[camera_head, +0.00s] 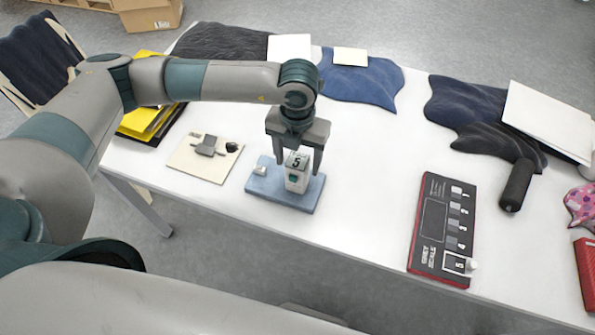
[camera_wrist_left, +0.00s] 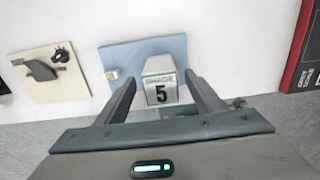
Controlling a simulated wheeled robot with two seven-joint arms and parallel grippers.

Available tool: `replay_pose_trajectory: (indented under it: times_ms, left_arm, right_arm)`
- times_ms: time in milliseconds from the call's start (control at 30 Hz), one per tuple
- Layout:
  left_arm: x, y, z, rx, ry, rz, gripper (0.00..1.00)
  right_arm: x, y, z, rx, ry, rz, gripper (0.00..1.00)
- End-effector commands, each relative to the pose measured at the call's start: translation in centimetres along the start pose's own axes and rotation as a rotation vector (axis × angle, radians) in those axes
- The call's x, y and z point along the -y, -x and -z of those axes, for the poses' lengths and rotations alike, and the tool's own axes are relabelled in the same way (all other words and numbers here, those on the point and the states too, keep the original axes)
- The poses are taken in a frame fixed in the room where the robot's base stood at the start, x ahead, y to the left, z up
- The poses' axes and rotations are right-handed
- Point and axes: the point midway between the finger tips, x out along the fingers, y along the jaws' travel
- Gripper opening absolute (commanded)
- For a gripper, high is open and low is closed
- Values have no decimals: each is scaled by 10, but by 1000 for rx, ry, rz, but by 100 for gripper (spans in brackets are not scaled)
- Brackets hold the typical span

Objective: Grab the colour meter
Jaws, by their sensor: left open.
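The colour meter (camera_head: 297,178) is a small whitish upright block with a dark top reading 5 and a teal patch on its front. It stands on a light blue pad (camera_head: 262,188). In the left wrist view the meter (camera_wrist_left: 159,72) shows "SHADE 5" and sits between the finger lines. My left gripper (camera_head: 296,165) points down over the meter, open, with one finger on either side of it. Whether the fingers touch it cannot be told. In the left wrist view the gripper (camera_wrist_left: 160,95) is also spread. My right gripper is not in view.
A small white piece (camera_head: 260,170) lies on the pad's left. A cream board (camera_head: 190,168) with small dark parts is to the left. A grey scale card (camera_head: 432,220) lies to the right. Dark cloths (camera_head: 372,82) line the back. White table (camera_head: 340,235) is bare between pad and card.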

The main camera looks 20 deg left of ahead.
Motion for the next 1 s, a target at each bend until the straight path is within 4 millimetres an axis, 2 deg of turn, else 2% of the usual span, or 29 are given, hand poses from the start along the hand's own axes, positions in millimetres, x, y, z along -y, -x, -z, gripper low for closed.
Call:
replay_pose_trajectory:
  times_ms: [267, 467, 700, 1000]
  left_arm:
    - [0, -5, 2, -3, 0, 0, 62]
    - [1, -26, 4, -3, 1, -1, 62]
    - [1, -50, 4, -2, 1, 0, 62]
    - [1, -52, 4, 0, 1, 0, 62]
  right_arm:
    - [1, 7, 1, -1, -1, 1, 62]
    - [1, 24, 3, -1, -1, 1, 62]
    - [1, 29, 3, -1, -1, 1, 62]
    - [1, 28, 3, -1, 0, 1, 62]
